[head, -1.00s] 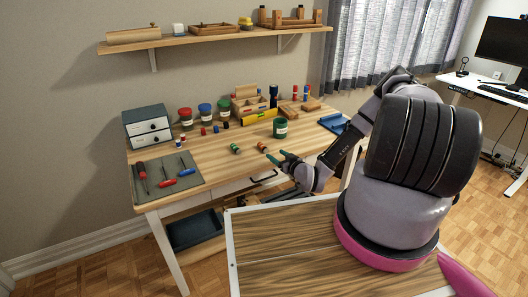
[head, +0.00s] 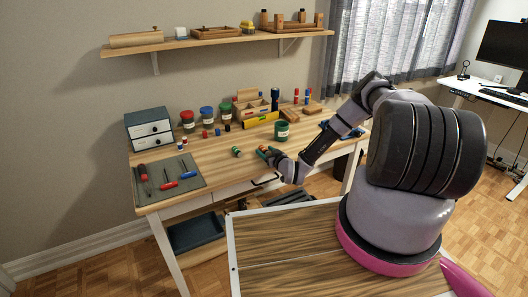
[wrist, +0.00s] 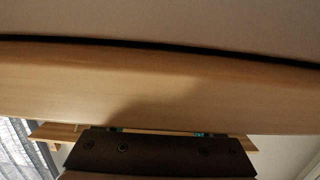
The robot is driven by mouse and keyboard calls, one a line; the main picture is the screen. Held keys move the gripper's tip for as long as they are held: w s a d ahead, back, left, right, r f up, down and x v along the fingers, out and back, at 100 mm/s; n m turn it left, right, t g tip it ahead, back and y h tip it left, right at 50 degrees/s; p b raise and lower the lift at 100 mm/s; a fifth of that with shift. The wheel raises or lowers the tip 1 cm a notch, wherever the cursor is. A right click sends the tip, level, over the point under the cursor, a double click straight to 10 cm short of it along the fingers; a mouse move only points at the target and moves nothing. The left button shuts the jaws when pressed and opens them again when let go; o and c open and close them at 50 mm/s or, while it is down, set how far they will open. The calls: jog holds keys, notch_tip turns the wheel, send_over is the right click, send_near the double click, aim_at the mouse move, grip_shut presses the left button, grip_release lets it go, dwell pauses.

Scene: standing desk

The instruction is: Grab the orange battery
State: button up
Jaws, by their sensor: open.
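A small battery with an orange part (head: 263,148) lies near the desk's front, partly hidden by my gripper. A second small battery, mostly green (head: 236,151), lies a little to its left. My gripper (head: 268,152) is open, with its teal fingers low over the desk right at the orange battery. I cannot tell whether they touch it. In the wrist view, my dark gripper body (wrist: 160,152) shows at the bottom with only bits of teal. The fingertips and the battery are hidden there behind a wooden band.
The wooden desk (head: 215,160) holds a grey mat with tools (head: 160,197) at left and a drawer box (head: 149,127). Jars, a yellow level (head: 262,119) and wooden blocks line the back. A shelf (head: 215,38) hangs above.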

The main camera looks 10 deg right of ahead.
grip_shut()
